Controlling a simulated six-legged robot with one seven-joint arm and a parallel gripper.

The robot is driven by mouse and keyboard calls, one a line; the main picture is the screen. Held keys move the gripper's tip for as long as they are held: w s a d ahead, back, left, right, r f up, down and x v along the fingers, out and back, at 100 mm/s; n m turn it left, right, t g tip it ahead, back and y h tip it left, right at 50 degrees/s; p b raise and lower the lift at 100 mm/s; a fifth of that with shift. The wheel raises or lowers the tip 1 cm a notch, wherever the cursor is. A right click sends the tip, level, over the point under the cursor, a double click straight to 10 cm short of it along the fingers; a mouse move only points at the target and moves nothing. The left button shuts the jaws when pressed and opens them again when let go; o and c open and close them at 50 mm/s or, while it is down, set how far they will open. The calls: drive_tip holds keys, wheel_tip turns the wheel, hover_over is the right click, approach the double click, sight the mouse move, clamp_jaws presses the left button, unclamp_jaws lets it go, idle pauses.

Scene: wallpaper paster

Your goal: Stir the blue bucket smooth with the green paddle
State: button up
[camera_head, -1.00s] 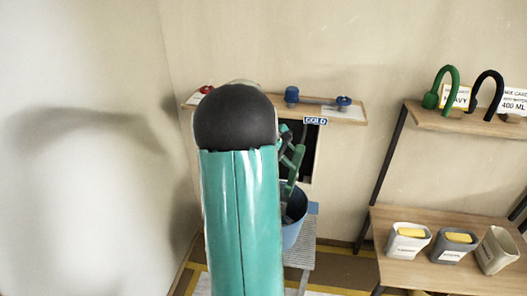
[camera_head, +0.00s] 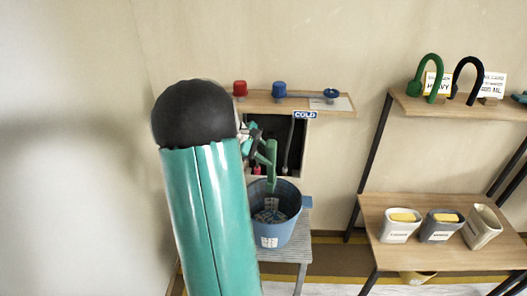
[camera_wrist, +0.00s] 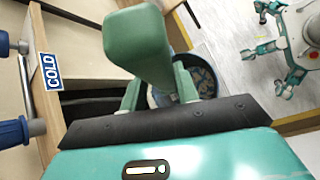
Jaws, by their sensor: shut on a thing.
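The blue bucket (camera_head: 287,232) stands on a grey slatted stand below the wall niche, a white label on its front. Pale, patchy contents (camera_head: 268,216) show inside it. My gripper (camera_head: 262,152) is shut on the green paddle (camera_head: 271,172), above the bucket's back rim. The paddle points down, and its lower end is at the bucket's mouth; I cannot tell whether it touches the contents. In the wrist view the thick green paddle (camera_wrist: 138,45) fills the space at my fingers, with the bucket (camera_wrist: 203,77) partly hidden behind it.
A wooden ledge (camera_head: 262,102) with red and blue taps and a COLD sign is above the niche. At right, a shelf holds green (camera_head: 433,65) and black hooped tools, and a lower shelf holds several tubs (camera_head: 399,229). My arm blocks the left of the bucket area.

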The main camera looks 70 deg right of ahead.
drive_tip(key=shift+s+a+f, duration=0.15)
drive_tip(key=shift+a, duration=0.25)
drive_tip(key=shift+s+a+f, duration=0.15)
drive_tip(key=shift+a, duration=0.2)
drive_tip(key=shift+s+a+f, duration=0.75)
drive_tip(key=shift+a+f, duration=1.1)
drive_tip(key=shift+a, duration=1.75)
drive_tip(key=w+d+f, duration=0.1)
drive_tip(key=d+f, duration=0.4)
drive_tip(key=f, duration=0.6)
drive_tip(key=w+d+f, duration=0.1)
drive_tip(key=d+f, duration=0.3)
drive_tip(key=f, duration=0.8)
drive_tip(key=shift+d+f, duration=0.15)
drive_tip(key=shift+d, duration=0.25)
drive_tip(key=shift+w, duration=0.1)
